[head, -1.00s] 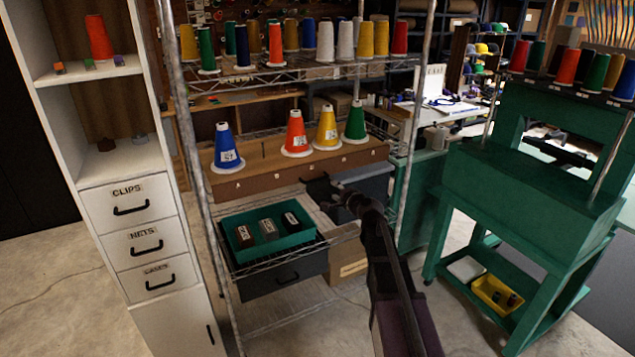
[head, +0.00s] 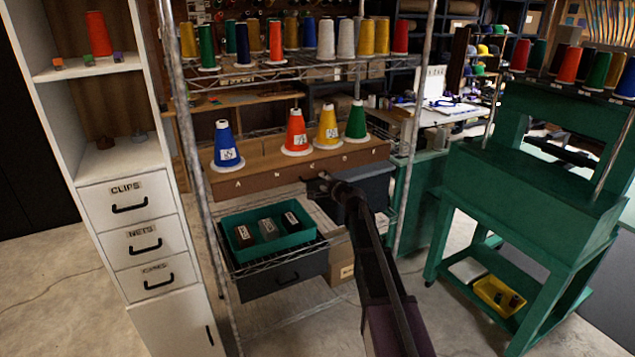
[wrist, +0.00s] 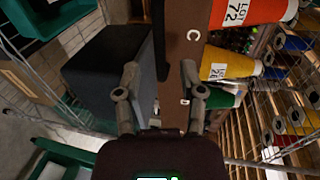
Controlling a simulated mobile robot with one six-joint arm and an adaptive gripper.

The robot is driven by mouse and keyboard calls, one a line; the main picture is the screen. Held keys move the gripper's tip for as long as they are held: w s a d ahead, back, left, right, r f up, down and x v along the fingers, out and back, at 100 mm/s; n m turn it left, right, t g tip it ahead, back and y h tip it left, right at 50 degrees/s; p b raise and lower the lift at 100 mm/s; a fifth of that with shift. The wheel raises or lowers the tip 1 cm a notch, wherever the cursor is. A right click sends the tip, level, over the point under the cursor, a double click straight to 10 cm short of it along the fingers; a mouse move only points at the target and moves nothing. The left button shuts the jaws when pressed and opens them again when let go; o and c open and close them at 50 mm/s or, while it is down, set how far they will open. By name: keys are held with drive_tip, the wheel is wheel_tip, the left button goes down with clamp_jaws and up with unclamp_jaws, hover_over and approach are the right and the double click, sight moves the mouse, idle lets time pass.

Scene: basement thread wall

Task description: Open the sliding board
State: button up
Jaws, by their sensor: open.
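The likely sliding board (head: 255,179) is a long brown board with pale letters on its front face, on the wire rack. Blue, orange, yellow and green thread cones stand along it. In the wrist view the board (wrist: 174,50) runs upright through the middle, with a letter C showing. My gripper (head: 312,186) is in front of the board's face, right of its middle. In the wrist view my gripper (wrist: 160,75) is open and empty; its right finger overlaps the board and its left finger overlaps a dark grey bin. I cannot tell whether either finger touches.
The dark grey bin (head: 372,190) sits just below the board on the right. A green tray (head: 235,222) with several small blocks lies on the lower shelf. Rack posts (head: 190,150) stand either side. A green machine stand (head: 530,190) is at right.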

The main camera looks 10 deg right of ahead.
sight(318, 179)
drive_tip(key=shift+b+x, duration=0.4)
drive_tip(key=shift+x, duration=2.1)
clamp_jaws()
